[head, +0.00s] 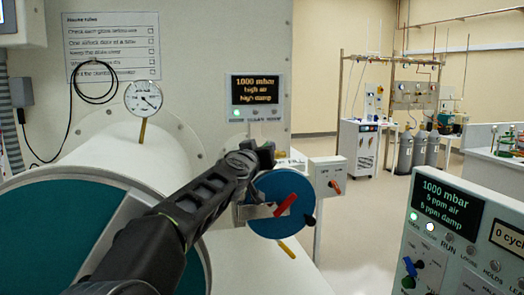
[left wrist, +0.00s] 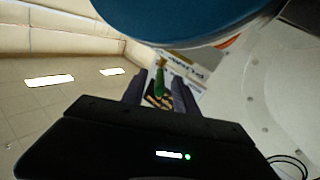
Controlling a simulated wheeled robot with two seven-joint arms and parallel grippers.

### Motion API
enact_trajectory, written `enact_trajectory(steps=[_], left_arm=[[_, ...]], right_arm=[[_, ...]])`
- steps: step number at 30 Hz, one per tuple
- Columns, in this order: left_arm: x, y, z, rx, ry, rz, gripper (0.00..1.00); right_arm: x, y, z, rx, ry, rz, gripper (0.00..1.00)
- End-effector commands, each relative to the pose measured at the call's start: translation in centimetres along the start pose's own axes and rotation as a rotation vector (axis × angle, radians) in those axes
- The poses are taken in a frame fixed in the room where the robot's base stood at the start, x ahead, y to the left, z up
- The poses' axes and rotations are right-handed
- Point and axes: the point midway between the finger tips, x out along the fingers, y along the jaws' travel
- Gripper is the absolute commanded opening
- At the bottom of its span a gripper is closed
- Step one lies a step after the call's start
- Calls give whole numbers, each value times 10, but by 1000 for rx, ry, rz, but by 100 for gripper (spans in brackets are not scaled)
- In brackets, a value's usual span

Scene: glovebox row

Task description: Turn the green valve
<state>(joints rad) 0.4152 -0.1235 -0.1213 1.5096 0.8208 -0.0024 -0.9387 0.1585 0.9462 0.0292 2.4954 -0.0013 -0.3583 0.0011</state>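The green valve shows in the left wrist view as a narrow green handle (left wrist: 160,82) on a thin stem, between my left gripper's two fingers. Gaps show on both sides of the handle, and I see no finger touching it. My left gripper (left wrist: 159,93) is open. In the head view my left arm reaches in from the lower left, and its gripper (head: 262,153) is beside the small blue door, below the wall display. I cannot make out the green handle there; the gripper seems to hide it. My right gripper is not in view.
The round blue door (head: 268,222) with a red handle (head: 286,204) is close to the gripper; it also fills the top of the left wrist view (left wrist: 180,18). A gauge (head: 143,97) stands on the white cylinder. A control panel (head: 450,245) is at the lower right.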

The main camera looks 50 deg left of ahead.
Motion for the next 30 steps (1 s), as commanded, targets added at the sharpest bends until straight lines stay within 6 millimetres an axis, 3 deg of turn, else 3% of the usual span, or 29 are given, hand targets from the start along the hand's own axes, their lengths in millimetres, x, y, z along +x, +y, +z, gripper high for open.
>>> enact_trajectory(steps=[8, 21, 30], left_arm=[[-6, 0, -1, -1, 1, 0, 35], [-69, -1, -1, 0, 1, -1, 35], [-78, 0, 1, 0, -1, 0, 35]], right_arm=[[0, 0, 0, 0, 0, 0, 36], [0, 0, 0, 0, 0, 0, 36], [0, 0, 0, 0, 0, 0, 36]])
